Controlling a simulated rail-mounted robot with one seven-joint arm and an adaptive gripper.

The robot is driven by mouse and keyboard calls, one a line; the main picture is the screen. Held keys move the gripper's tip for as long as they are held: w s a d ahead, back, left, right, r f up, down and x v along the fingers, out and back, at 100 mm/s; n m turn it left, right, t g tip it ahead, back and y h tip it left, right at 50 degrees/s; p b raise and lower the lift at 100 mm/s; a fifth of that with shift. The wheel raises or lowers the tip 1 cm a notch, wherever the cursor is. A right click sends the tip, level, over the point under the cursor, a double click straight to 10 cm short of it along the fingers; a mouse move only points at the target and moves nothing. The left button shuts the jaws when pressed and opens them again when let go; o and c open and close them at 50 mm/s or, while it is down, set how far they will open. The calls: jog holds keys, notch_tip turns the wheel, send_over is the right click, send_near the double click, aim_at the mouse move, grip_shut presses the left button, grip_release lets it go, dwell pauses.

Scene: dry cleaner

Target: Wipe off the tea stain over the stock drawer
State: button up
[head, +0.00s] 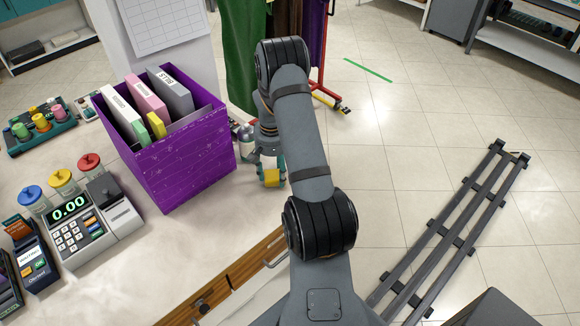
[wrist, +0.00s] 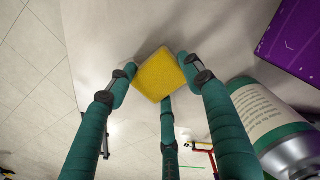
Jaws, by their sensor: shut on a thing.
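My gripper (head: 268,168) is at the counter's far right edge, just right of the purple box. Its teal fingers are shut on a yellow sponge (head: 272,178). In the wrist view the sponge (wrist: 160,75) sits between the fingertips, close to the pale counter top; I cannot tell whether it touches. The wooden drawer front edge (head: 236,280) runs along the counter's near right side, with a metal handle (head: 277,254). I see no tea stain in either view; my arm and the box hide part of the counter.
A purple box (head: 190,165) with binders stands close left of my gripper. A bottle with a green and white label (wrist: 265,120) stands beside the fingers. A register (head: 82,222), lidded jars (head: 62,182) and a card terminal (head: 35,258) are further left.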

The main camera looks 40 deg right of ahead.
jog(key=shift+s+d+f+b, duration=0.1)
jog(key=shift+s+b, duration=0.35)
jog(key=shift+s, duration=1.15)
jog(key=shift+s+d+b, duration=0.1)
jog(key=shift+s+b, duration=0.3)
jog(key=shift+s, duration=1.15)
notch_tip(320, 180, up, 8)
jog(key=p, duration=0.5)
jog(key=shift+s, duration=0.15)
